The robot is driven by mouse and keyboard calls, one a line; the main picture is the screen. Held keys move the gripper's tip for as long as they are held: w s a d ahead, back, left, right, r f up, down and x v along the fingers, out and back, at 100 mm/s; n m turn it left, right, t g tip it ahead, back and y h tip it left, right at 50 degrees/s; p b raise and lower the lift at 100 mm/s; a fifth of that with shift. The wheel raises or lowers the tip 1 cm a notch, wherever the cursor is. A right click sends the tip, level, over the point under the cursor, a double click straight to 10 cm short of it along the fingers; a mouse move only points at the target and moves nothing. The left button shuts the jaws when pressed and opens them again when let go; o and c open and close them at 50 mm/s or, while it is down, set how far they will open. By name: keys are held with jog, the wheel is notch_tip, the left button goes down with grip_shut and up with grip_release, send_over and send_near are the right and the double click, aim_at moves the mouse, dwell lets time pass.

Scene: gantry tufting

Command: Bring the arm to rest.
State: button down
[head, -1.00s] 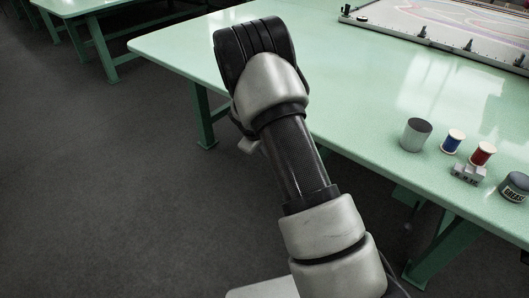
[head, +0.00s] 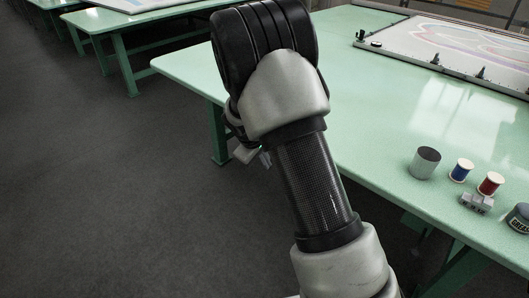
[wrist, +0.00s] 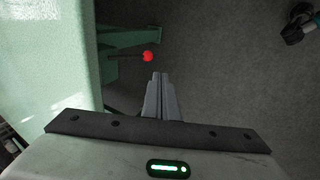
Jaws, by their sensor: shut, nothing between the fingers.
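My arm is raised and bent in the head view, beside the near left edge of the green table (head: 370,130). My gripper (wrist: 161,80) shows in the wrist view with its two grey fingers together and nothing between them. It points down over the dark floor, clear of the table. In the head view my arm hides most of it; only a small grey part (head: 248,153) shows beside the wrist.
A grey cup (head: 425,163), blue spool (head: 461,170), red spool (head: 490,184), grey block (head: 477,203) and grease jar (head: 519,217) stand on the table. A framed panel (head: 450,45) lies behind. A red knob (wrist: 148,56) sits near the table's green leg. Floor (head: 100,200) is open at left.

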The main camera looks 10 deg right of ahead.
jog(key=s+d+r+m+y, duration=0.1)
jog(key=s+r+m, duration=0.1)
jog(key=s+r, duration=0.65)
jog(key=s+d+r+m+y, duration=0.15)
jog(key=s+r, duration=0.35)
jog(key=r, duration=0.6)
jog(key=s+a+r+m+t+y, duration=0.1)
jog(key=s+r+m, duration=0.15)
jog(key=s, duration=0.75)
jog(key=s+a+r+m+t, duration=0.1)
jog(key=s+r, duration=0.3)
jog(key=s, duration=0.5)
notch_tip(320, 180, up, 21)
jog(key=p, duration=2.1)
jog(key=shift+r, duration=0.15)
